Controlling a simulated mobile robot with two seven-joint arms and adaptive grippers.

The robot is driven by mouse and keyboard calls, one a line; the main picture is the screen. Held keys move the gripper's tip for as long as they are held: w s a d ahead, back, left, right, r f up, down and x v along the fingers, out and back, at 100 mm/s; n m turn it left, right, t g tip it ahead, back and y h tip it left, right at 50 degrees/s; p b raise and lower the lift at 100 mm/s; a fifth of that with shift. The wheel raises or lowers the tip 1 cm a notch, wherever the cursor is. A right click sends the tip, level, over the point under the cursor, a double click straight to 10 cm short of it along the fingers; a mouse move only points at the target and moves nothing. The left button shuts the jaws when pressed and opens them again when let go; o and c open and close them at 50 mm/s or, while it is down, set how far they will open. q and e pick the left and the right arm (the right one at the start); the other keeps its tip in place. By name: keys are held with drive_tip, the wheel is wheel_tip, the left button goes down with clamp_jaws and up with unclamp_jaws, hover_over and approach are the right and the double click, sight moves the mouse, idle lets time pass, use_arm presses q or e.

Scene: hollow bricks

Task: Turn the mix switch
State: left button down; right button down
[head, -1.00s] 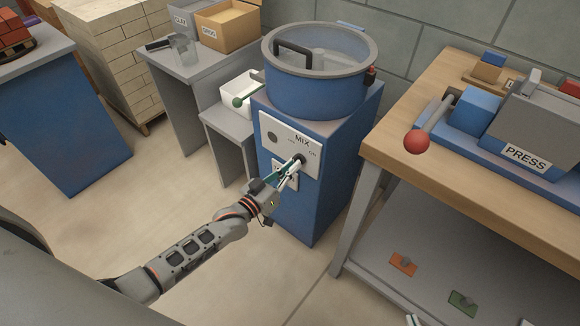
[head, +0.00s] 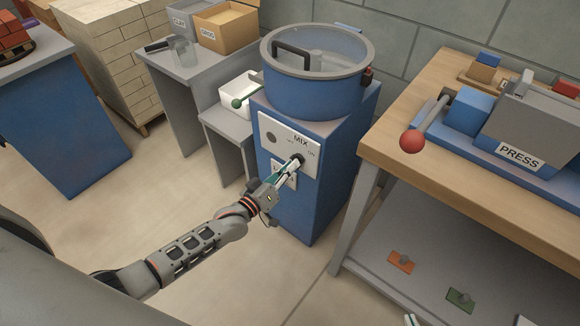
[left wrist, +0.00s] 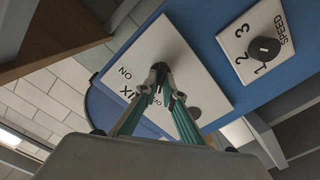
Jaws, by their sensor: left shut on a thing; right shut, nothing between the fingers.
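The mix switch (head: 300,158) is a small dark knob on a white plate marked MIX (head: 283,137) on the blue mixer's front. My left gripper (head: 295,164) is shut on this knob from the front. In the left wrist view the plate (left wrist: 150,42) appears upside down, and the closed fingertips (left wrist: 160,76) cover most of the knob, so its pointing direction is hidden. A dark round lamp (head: 271,137) on the plate looks unlit. Only the tip of my right gripper (head: 412,320) shows at the head view's bottom edge, shut and empty.
A speed dial (left wrist: 264,50) sits on a second plate below the mix plate. The blue mixer drum (head: 315,85) stands above. On the right is a wooden bench (head: 400,128) with a press and its red-balled lever (head: 412,141). The floor around my left arm is clear.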

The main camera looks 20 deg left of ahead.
use_arm(q)
drive_tip(key=c, duration=2.2)
unclamp_jaws()
drive_tip(key=shift+o, duration=0.2)
drive_tip(key=shift+s, duration=0.1)
drive_tip(key=v, duration=1.1)
drive_tip(key=shift+s, duration=0.4)
drive_tip(key=shift+a, duration=0.15)
